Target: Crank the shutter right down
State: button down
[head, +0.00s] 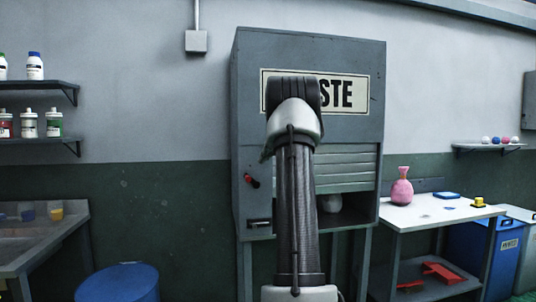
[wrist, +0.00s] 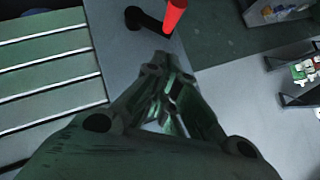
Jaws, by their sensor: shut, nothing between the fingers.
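The grey waste cabinet (head: 345,55) stands against the wall, its sign partly covered by my arm. Its slatted shutter (head: 345,168) is partway down, with a dark gap below it. In the wrist view the shutter slats (wrist: 45,75) are at the left. The crank's red handle (head: 252,181) shows on the cabinet's front, left of my arm; in the wrist view the red handle (wrist: 174,14) is at the top, on a black crank arm (wrist: 142,20). My gripper (wrist: 166,68) is shut and empty, its tips just below the crank in that picture, apart from the red handle.
A pale jar (head: 330,203) sits in the opening under the shutter. A white table (head: 430,212) with a pink vase (head: 401,188) stands right of the cabinet. A sink bench (head: 40,240) and a blue drum (head: 118,283) are at the left. Wall shelves (head: 35,86) hold bottles.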

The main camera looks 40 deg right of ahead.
jog(key=shift+w+a+f, duration=0.25)
jog(key=shift+w+f, duration=0.45)
jog(key=shift+f, duration=0.25)
jog(key=shift+w+a+f, duration=0.3)
jog(key=shift+w+f, duration=0.4)
jog(key=shift+f, duration=0.25)
jog(key=shift+w+a+f, duration=0.25)
jog(key=shift+w+f, duration=0.45)
jog(key=shift+f, duration=0.25)
jog(key=shift+w+a+f+n+g+h, duration=0.1)
jog(key=shift+w+a+n+g+h, duration=0.2)
jog(key=shift+a+g+h, duration=0.15)
